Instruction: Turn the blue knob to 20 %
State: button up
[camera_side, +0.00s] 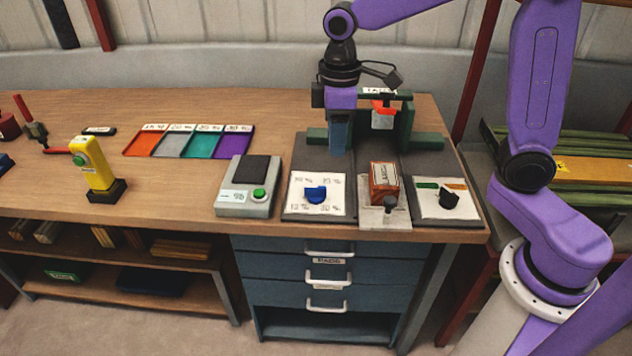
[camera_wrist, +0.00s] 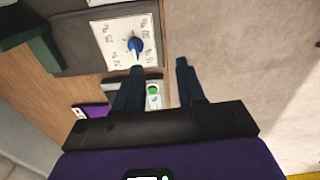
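The blue knob (camera_side: 315,194) sits on a white square panel (camera_side: 337,209) with percent labels near its corners, at the front of the bench. The labels are too small to read surely. The knob also shows in the wrist view (camera_wrist: 135,45), near the tip of the left finger in the picture. My gripper (camera_side: 339,150) points down behind and above the knob panel in the side view, apart from the knob. In the wrist view my gripper (camera_wrist: 160,68) has its two fingers spread with nothing between them.
Right of the knob panel stand a brown box-like unit (camera_side: 384,178) with a lever and a panel with a black knob (camera_side: 449,199). A grey device with a green button (camera_side: 259,193) is at left. A green frame (camera_side: 408,125) stands behind, near my gripper.

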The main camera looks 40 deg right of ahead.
jog(key=m, duration=0.1)
send_over(316, 186)
notch_tip(316, 186, down, 18)
jog(key=shift+r, duration=0.1)
dwell(0.5)
grip_shut()
